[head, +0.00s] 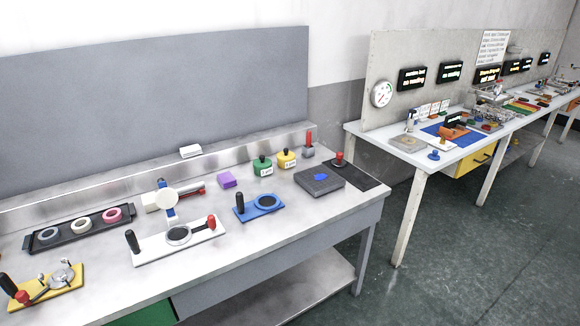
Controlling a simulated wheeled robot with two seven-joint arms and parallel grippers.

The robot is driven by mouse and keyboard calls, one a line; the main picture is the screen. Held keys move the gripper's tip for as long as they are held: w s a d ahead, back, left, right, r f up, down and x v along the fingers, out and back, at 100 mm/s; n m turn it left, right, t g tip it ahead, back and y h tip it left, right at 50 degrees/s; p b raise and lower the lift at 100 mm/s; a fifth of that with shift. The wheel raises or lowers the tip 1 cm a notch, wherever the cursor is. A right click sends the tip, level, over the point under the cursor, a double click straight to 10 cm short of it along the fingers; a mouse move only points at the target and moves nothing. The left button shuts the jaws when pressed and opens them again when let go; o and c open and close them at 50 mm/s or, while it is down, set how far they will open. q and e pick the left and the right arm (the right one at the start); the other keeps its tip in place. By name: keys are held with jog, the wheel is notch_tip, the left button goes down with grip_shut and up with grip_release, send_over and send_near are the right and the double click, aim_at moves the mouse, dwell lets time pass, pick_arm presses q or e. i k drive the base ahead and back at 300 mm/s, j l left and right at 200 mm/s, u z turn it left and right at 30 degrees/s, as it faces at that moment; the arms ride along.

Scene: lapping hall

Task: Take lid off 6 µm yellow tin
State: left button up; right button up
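The yellow tin (286,160) stands upright towards the back of the near steel bench. A dark knob shows on its top, so its lid appears to be on. It has a white label with small black print, too small for me to read surely. A green tin (263,168) of like shape, also with a dark knob and white label, stands just to its left. Neither of my grippers is in view, and nothing is touching the yellow tin.
A purple block (228,181) lies left of the tins. A grey plate with a blue patch (320,180) lies in front right, and a red-handled tool in a grey block (308,148) stands behind right. A blue fixture (258,207) is in front. Bare bench (285,238) lies nearer.

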aim_at(285, 155)
jog(key=u, duration=0.3)
jog(key=l+u, duration=1.4)
jog(key=l, duration=0.15)
jog(key=k, duration=0.05)
